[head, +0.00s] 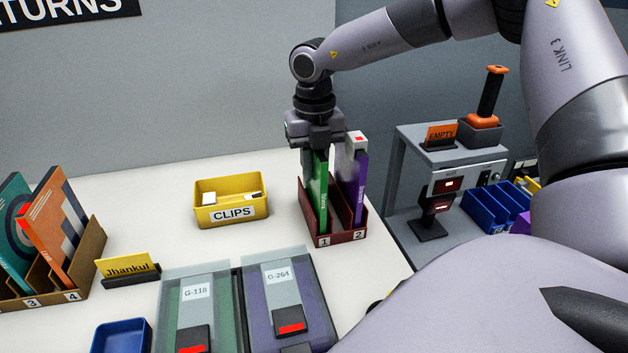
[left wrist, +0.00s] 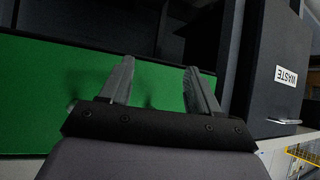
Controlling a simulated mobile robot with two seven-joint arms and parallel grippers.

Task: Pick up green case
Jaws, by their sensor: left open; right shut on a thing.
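A slim green case (head: 319,190) stands upright in slot 1 of a dark red two-slot rack (head: 346,236) in the head view. My right gripper (head: 317,147) comes down from above and is shut on the top of this case. The case's lower end is still between the rack's walls. A slim purple case (head: 355,180) stands beside it in slot 2. My left gripper (left wrist: 157,65) shows only in the left wrist view. It is open and empty, in front of a green surface (left wrist: 50,95).
A yellow CLIPS bin (head: 231,203) stands left of the rack. Lidded boxes G-118 (head: 205,258) and G-264 (head: 278,252) lie in front. A brown rack (head: 92,245) with cases is at left. A grey stand (head: 403,165) and blue bins (head: 492,210) are at right. White table is free around the CLIPS bin.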

